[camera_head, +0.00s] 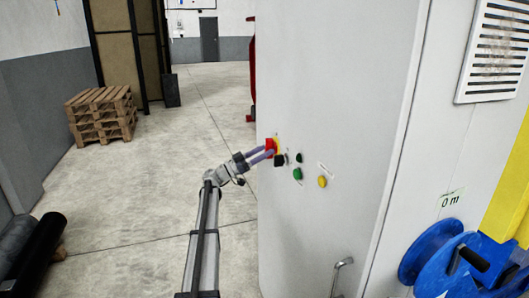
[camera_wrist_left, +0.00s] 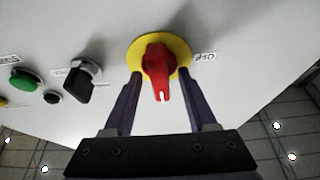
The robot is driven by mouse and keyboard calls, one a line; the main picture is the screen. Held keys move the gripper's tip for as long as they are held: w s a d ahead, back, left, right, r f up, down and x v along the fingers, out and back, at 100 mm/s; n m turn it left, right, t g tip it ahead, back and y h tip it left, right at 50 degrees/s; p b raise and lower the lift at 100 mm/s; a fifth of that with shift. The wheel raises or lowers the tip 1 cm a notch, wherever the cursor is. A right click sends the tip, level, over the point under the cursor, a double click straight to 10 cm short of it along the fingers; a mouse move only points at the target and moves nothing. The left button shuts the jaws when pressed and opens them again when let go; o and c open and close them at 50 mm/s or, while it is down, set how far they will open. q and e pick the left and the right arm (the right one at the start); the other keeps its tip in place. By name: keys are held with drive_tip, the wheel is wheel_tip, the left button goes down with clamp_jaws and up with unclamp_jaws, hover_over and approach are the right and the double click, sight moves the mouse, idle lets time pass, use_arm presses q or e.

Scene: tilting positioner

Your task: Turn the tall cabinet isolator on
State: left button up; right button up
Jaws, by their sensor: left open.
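The isolator is a red rotary handle (camera_head: 269,145) on a yellow round plate, set on the side of the tall grey cabinet (camera_head: 330,80). In the left wrist view the red handle (camera_wrist_left: 158,70) has a white mark at its lower end, and the yellow plate (camera_wrist_left: 138,50) shows around it. A small label (camera_wrist_left: 204,57) sits right of the plate. My left gripper (camera_head: 265,154) is at the handle. In the wrist view its open fingers (camera_wrist_left: 160,88) stand on either side of the handle, with visible gaps. My right gripper is not in view.
Beside the handle are a black selector switch (camera_wrist_left: 80,80), a green button (camera_head: 297,174), a small black button (camera_head: 299,158) and a yellow button (camera_head: 322,182). A metal door handle (camera_head: 342,268) is lower down. A blue reel (camera_head: 470,265) stands right. Pallets (camera_head: 101,115) lie far left.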

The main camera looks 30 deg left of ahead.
use_arm(q)
drive_tip(key=b+v, duration=0.3)
drive_tip(key=v, duration=0.4)
drive_tip(key=shift+s+a, duration=0.25)
drive_tip(key=shift+s, duration=0.05)
drive_tip(key=shift+f, duration=0.2)
